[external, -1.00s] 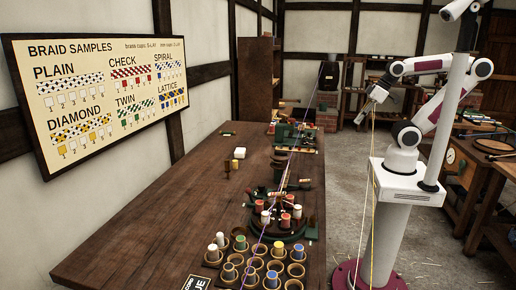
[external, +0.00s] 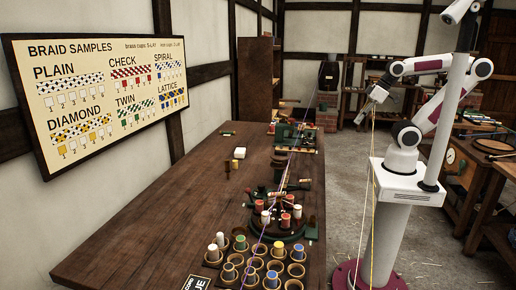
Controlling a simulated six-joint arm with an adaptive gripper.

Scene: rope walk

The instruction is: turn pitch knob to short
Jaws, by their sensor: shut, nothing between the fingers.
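My gripper (external: 366,108) hangs at the end of my folded arm, in the air to the right of the long wooden table and well apart from everything on it. It is small in the picture and points down and to the left; its fingers are shut and empty. No pitch knob can be made out for certain. A green machine (external: 296,136) stands at the far right part of the table, but its controls are too small to read. A round dark braiding stand (external: 268,232) with red and white bobbins sits nearer along the table's right side.
Several cups (external: 249,277) with coloured bobbins stand at the table's near end. A purple cord runs lengthwise over the table's right side. White and yellow cords hang beside my pedestal. The table's left half (external: 160,225) is mostly clear. A bench (external: 458,170) with a dial stands at right.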

